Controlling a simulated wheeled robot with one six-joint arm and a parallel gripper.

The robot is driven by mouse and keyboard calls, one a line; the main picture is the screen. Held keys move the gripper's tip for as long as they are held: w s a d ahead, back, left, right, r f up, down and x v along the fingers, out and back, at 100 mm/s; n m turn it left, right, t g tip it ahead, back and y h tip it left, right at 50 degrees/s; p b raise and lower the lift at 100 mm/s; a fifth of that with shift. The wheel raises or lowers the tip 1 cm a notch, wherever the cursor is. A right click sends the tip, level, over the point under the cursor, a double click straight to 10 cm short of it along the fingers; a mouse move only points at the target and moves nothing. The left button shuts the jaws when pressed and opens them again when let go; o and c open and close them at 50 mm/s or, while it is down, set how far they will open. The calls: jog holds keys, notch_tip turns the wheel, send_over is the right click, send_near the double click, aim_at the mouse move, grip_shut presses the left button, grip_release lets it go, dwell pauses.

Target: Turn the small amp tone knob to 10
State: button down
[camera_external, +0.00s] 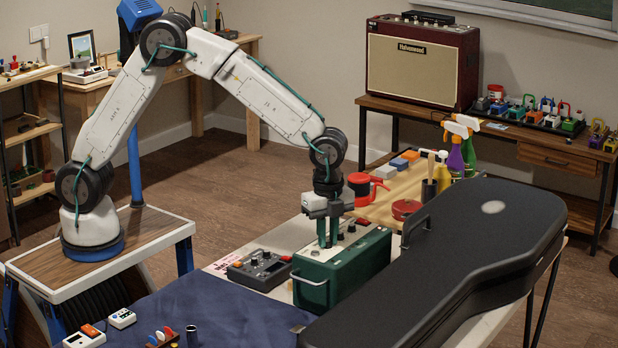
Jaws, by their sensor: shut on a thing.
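The small amp (345,274) is a dark green box with a light control panel on top and a white handle on its left side. It stands on the workbench in the middle right. My gripper (327,243) points straight down at the panel, its fingers shut on a knob there. The fingers hide that knob, so its pointer, its setting and its label cannot be read. Other dark knobs (351,228) stand on the panel to the right of the fingers. A pale round part (315,253) shows just left of the fingertips.
A black guitar case (450,255) lies close along the amp's right side. A dark pedal unit (259,269) sits close on the left. A red mug (360,187), a red round tin (406,208) and spray bottles (456,160) stand behind. A blue cloth (215,315) covers the front left.

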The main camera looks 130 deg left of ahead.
aim_at(328, 241)
jog(key=shift+m, duration=1.6)
jog(key=c, duration=1.3)
grip_release()
jog(key=shift+c, duration=0.2)
notch_tip(328, 241, up, 8)
jog(key=shift+f, duration=0.1)
